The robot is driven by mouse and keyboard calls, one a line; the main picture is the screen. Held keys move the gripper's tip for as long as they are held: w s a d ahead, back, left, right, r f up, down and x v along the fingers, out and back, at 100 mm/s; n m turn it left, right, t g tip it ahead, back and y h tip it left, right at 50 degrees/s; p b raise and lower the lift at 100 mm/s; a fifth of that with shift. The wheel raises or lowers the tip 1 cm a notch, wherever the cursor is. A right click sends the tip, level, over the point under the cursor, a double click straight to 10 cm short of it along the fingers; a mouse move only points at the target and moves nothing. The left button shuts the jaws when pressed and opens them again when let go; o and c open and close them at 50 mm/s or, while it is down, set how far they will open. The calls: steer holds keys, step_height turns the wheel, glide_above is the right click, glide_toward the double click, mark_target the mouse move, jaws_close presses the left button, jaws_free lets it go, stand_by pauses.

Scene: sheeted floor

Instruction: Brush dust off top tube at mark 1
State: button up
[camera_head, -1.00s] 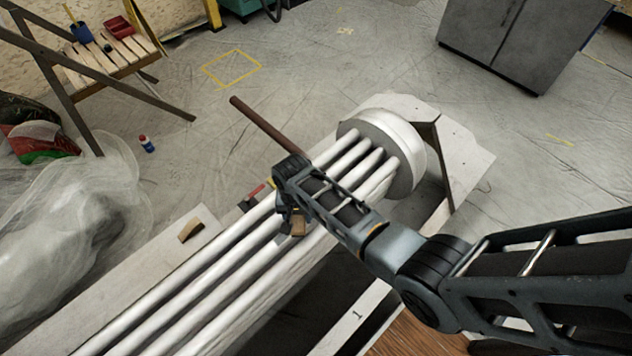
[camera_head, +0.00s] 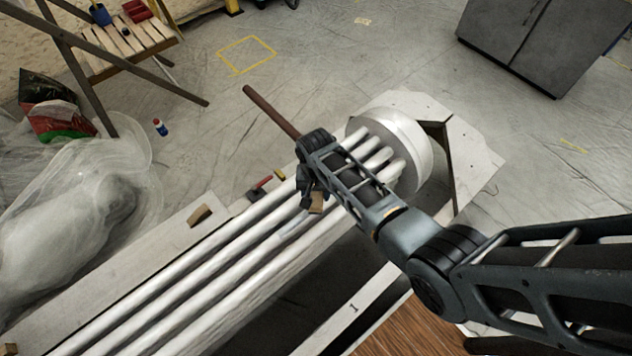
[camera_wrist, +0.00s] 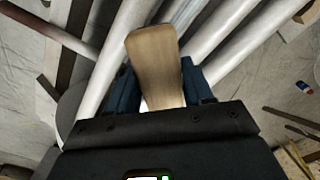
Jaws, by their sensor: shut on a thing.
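Several long white tubes (camera_head: 200,275) run side by side from the lower left up to a round white end piece (camera_head: 418,148). A black mark 1 (camera_head: 353,308) is on the pale frame board on the near side of the tubes. My gripper (camera_head: 312,198) is over the tubes near the end piece. It is shut on a wooden brush handle (camera_wrist: 155,62), whose end also shows in the head view (camera_head: 317,204). Blue fingers flank the handle in the wrist view. The bristles are not clear, so I cannot tell whether they touch a tube.
A brown rod (camera_head: 270,110) sticks out beyond the tubes. A small wooden block (camera_head: 200,215) and a red-handled tool (camera_head: 262,183) lie on the far board. A plastic-wrapped bundle (camera_head: 75,215) is at left, a grey cabinet (camera_head: 520,40) at upper right. Open floor lies behind.

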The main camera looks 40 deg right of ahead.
steer(key=shift+r+p, duration=1.05)
steer(key=shift+r, duration=0.8)
